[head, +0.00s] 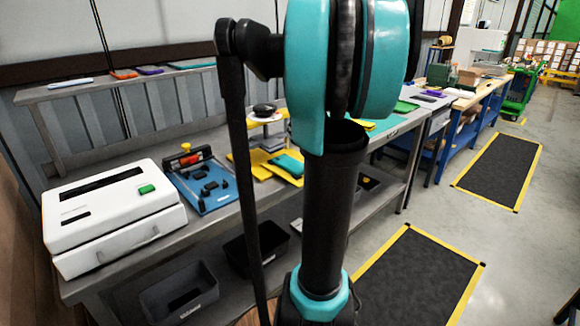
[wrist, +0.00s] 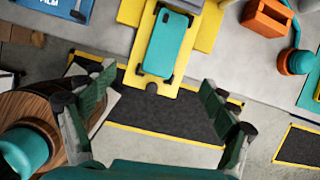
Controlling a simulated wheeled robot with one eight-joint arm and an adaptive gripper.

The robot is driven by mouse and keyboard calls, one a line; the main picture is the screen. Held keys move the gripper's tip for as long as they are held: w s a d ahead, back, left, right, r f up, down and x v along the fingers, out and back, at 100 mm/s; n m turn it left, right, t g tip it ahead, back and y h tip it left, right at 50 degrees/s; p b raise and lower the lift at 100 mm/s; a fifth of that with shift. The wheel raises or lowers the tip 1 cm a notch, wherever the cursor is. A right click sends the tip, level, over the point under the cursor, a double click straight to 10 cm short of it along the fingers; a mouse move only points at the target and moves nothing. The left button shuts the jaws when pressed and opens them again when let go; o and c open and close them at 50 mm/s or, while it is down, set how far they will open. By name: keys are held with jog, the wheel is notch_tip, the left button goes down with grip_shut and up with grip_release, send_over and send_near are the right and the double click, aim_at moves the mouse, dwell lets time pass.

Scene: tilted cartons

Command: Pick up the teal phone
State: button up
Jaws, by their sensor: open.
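The teal phone (wrist: 168,43) lies flat on a yellow stand (wrist: 130,68) in the wrist view, with small black corner pieces around it. In the head view a teal slab (head: 287,165), which looks like the same phone, rests on yellow pieces on the workbench. My gripper (wrist: 157,82) is open and empty in the wrist view, its two dark green fingers spread wide. The phone appears beyond the fingertips, between them across the picture, and neither finger touches it. The gripper itself does not show in the head view, where my arm blocks the middle.
The grey workbench (head: 120,245) also holds a white machine (head: 110,215) and a blue fixture (head: 205,185). Dark bins (head: 180,290) sit below. An orange block (wrist: 265,18) is right of the phone in the wrist view. Yellow-edged black mats (head: 410,280) lie on the open floor.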

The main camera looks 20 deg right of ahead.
jog(key=shift+m, duration=0.7)
jog(key=x, duration=0.7)
jog(key=d+x, duration=0.1)
jog(key=x, duration=0.2)
jog(key=shift+w+f, duration=0.1)
jog(key=shift+w, duration=0.3)
jog(key=shift+x, duration=3)
jog(key=shift+s, duration=0.15)
